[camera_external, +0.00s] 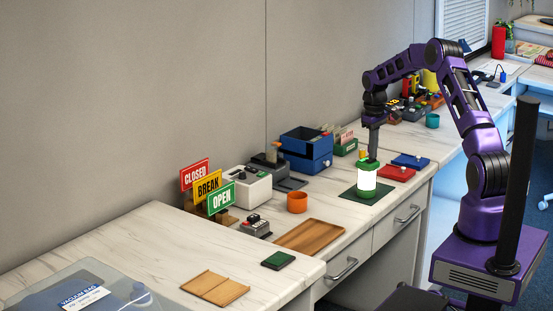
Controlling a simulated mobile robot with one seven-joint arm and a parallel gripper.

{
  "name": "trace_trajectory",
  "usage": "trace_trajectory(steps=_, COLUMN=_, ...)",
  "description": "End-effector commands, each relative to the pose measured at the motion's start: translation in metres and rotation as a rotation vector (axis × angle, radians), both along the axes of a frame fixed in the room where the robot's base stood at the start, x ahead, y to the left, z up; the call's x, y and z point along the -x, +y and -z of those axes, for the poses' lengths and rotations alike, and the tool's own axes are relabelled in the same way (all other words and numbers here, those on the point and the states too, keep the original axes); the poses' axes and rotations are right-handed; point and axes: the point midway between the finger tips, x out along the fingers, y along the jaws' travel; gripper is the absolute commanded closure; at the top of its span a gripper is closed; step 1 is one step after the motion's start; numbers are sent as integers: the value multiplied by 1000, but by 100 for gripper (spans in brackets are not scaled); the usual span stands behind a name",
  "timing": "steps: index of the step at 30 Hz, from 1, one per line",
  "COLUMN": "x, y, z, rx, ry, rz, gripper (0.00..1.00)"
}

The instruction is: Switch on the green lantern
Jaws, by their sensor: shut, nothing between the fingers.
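The green lantern (366,183) stands upright on a dark green mat (348,193) on the counter. It has a green top and base, and its middle shows bright white, as if lit. My gripper (372,157) is shut and points straight down at the lantern's top. Its tip is at or just above the top; I cannot tell if they touch. Any switch on the lantern is too small to make out or hidden by my gripper.
Red (396,173) and blue (411,160) flat boxes lie right of the lantern. An orange cup (297,202) and a wooden tray (310,236) are to its left. A blue box (306,150) and a green card box (346,147) stand behind.

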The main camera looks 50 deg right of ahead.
Motion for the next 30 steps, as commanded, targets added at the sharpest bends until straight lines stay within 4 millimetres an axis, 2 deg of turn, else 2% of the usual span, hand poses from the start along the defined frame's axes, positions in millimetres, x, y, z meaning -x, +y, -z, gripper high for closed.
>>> trace_trajectory(steps=1, x=3, y=5, z=10, rx=-10, ry=14, rz=-2, gripper=100)
trace_trajectory(steps=9, x=2, y=17, z=9, rx=-13, ry=14, rz=-1, gripper=100)
trace_trajectory(steps=19, x=1, y=17, z=6, rx=-13, ry=13, rz=-2, gripper=100)
trace_trajectory(steps=23, x=2, y=15, z=-9, rx=-11, ry=11, rz=-2, gripper=100)
trace_trajectory(steps=30, x=1, y=5, z=-61, rx=2, ry=-4, rz=2, gripper=100)
